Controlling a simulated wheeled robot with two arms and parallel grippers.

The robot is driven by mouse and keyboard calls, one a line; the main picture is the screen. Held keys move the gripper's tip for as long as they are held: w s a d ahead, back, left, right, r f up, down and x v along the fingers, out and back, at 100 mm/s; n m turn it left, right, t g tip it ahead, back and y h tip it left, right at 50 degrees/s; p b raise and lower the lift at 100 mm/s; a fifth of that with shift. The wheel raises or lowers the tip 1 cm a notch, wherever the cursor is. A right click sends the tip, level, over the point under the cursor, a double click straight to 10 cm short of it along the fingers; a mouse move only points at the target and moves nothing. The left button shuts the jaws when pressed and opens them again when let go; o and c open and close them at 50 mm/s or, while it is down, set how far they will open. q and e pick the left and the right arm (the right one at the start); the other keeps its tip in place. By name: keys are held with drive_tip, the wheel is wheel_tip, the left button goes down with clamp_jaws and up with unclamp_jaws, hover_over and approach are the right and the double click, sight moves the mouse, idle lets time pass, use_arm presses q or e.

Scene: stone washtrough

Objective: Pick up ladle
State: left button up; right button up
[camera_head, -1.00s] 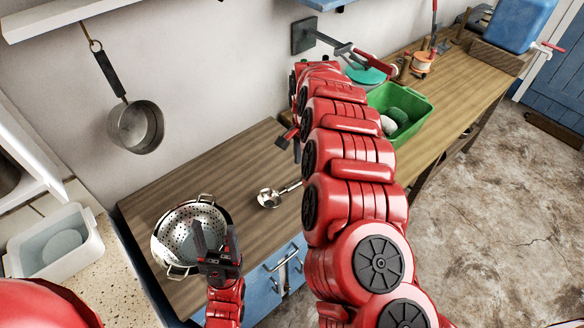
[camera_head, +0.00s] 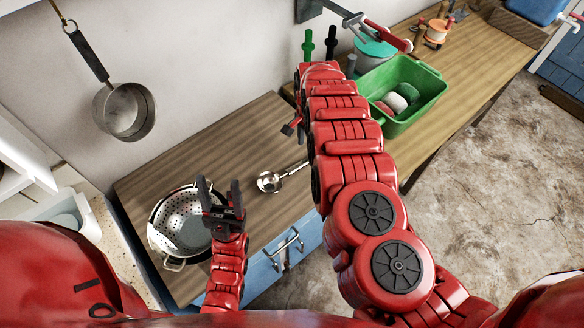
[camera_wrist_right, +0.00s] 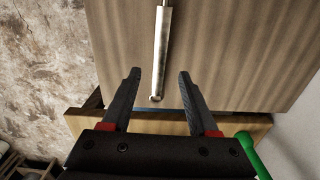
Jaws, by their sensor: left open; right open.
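The ladle lies on the wooden counter (camera_head: 200,160). In the head view its shiny bowl (camera_head: 268,181) is right of the colander, and its handle runs up and right until my right arm hides it. In the right wrist view the ladle's handle (camera_wrist_right: 162,45) points down between the fingertips of my open right gripper (camera_wrist_right: 159,76), with no finger visibly touching it. In the head view the right gripper is mostly hidden behind its arm. My left gripper (camera_head: 221,196) is open and empty, at the right edge of the colander.
A metal colander (camera_head: 180,222) stands on the counter's left part. A green tub (camera_head: 425,90) with dishes is at the right. A saucepan (camera_head: 124,110) hangs on the wall. A green object (camera_wrist_right: 248,150) shows at lower right in the wrist view. Blue drawer fronts are below the counter.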

sight(306, 161)
drive_tip(key=shift+s+d+f, duration=0.1)
drive_tip(key=shift+f, duration=1)
drive_tip(key=shift+f+p, duration=0.4)
drive_tip(key=shift+f, duration=0.3)
drive_tip(key=shift+f+b, duration=1.1)
drive_tip(key=shift+f, duration=0.85)
drive_tip(key=shift+r, duration=0.1)
drive_tip(key=shift+c, duration=1)
clamp_jaws()
